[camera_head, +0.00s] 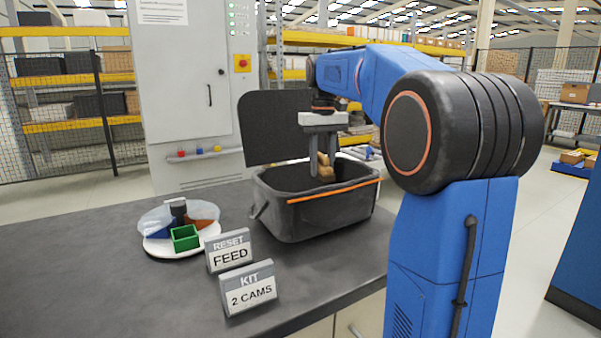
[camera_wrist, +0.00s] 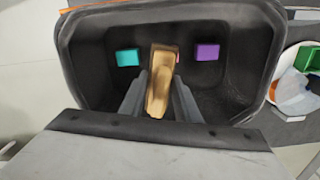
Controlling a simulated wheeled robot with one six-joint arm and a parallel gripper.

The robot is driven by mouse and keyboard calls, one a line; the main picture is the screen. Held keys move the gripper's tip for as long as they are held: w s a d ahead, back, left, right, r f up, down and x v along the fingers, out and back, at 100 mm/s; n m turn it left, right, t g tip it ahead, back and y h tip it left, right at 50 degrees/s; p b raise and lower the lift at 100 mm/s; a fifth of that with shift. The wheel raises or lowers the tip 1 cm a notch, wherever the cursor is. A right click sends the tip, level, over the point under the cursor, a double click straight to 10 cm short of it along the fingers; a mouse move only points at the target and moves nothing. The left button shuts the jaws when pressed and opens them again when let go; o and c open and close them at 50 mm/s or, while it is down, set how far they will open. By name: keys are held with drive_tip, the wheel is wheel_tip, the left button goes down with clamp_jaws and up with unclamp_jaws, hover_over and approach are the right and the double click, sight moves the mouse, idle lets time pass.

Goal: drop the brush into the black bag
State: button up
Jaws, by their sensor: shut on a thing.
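My gripper (camera_head: 322,157) is over the open black bag (camera_head: 318,216), its fingers pointing down at the bag's mouth. In the wrist view my gripper (camera_wrist: 160,100) is shut on the brush (camera_wrist: 160,77), a tan wooden piece. The brush also shows in the head view (camera_head: 326,168), partly hidden by a finger, at about the level of the bag's rim. The black bag (camera_wrist: 85,62) looks like a stiff tub with an orange strip and an upright flap behind it. I cannot tell whether the brush touches the bag.
Inside the bag lie a teal block (camera_wrist: 127,57), a purple block (camera_wrist: 207,52) and a small pink thing, mostly hidden. Left of it, a round white plate (camera_head: 160,248) holds a green box and other items. Two signs (camera_head: 248,287) stand in front on the dark table (camera_head: 100,290).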

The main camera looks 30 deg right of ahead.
drive_tip(key=o, duration=1.1)
drive_tip(key=shift+r, duration=0.1)
wheel_tip(320, 180, up, 17)
drive_tip(key=shift+s+r, duration=0.1)
idle(0.3)
